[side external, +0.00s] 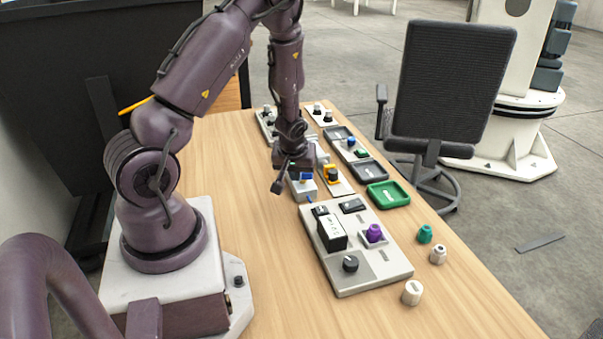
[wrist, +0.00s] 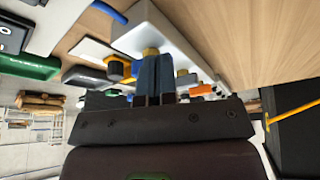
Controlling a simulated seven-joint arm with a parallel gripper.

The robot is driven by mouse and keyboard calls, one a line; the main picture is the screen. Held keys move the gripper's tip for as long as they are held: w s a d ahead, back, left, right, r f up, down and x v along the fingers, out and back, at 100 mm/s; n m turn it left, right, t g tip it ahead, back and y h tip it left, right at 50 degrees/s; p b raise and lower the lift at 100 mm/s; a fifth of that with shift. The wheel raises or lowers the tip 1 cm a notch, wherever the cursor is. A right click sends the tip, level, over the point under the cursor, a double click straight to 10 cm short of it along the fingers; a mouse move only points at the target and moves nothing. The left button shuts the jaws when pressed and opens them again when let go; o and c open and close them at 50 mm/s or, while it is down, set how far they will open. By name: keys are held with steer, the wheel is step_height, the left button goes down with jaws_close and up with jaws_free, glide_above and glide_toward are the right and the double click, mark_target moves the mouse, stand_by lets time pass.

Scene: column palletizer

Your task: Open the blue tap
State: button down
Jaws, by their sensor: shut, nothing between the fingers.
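The blue tap handle (side external: 306,176) shows in the side view above a pale grey box (side external: 303,191), with a bit of yellow under it. My gripper (side external: 296,170) is pointed down right at the handle and hides part of it. In the wrist view the box (wrist: 165,32) carries a yellow fitting (wrist: 151,51). My shut gripper (wrist: 158,75) is in front of it, with blue surfaces at the fingers. A short blue piece (wrist: 108,12) sticks out from the box. I cannot tell whether the fingers touch the handle.
A control panel (side external: 378,276) with a purple knob (side external: 374,232) stands nearer the camera. A green tray (side external: 388,194), a yellow-based device (side external: 335,177) and more panels lie along the right. Loose caps (side external: 412,292) stand at the table's right edge. The table's left side is clear.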

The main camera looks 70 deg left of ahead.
steer(key=m, duration=0.2)
steer(key=a+m+t+h, duration=0.1)
steer(key=m, duration=0.2)
steer(key=shift+s+a+m+t, duration=0.25)
steer(key=shift+s+m+t, duration=0.05)
steer(key=shift+s, duration=0.1)
steer(key=shift+a, duration=0.4)
stand_by(1.3)
steer(key=shift+w, duration=0.2)
